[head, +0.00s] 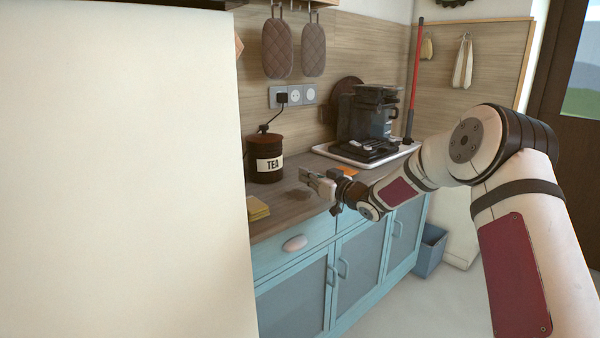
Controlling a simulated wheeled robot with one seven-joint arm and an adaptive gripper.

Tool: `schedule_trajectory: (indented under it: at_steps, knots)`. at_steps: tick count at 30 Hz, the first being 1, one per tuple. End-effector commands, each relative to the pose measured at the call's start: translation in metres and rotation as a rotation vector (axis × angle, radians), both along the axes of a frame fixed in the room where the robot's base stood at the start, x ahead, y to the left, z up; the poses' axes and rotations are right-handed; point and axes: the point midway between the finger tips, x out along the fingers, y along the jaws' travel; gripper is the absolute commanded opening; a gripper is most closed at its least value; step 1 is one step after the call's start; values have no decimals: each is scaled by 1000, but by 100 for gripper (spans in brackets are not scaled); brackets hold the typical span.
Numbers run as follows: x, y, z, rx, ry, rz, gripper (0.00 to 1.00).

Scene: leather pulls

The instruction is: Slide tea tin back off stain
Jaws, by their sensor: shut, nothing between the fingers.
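The dark brown tea tin (264,148), with a pale TEA label, stands upright on the wooden counter (285,222) near the wall. A dark stain (294,195) shows on the counter in front and to the right of the tin. My gripper (304,176) is shut and empty, pointing left over the counter. It is to the right of the tin, with a gap between them in the picture. It hides part of the counter behind it; its exact height above the surface is hard to tell.
Yellow cloths or sponges (257,208) lie near the counter's front edge. A plug and cord (281,98) hang above the tin. A large pale cabinet (120,170) blocks the left.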

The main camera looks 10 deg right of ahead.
Motion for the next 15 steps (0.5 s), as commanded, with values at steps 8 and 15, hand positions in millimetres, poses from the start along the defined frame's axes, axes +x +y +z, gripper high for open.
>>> schedule_trajectory:
  at_steps: [8, 15]
  knots:
    - [-25, -19, 3, 1, -2, -1, 0]
    - [-46, -34, 4, 1, -3, -1, 0]
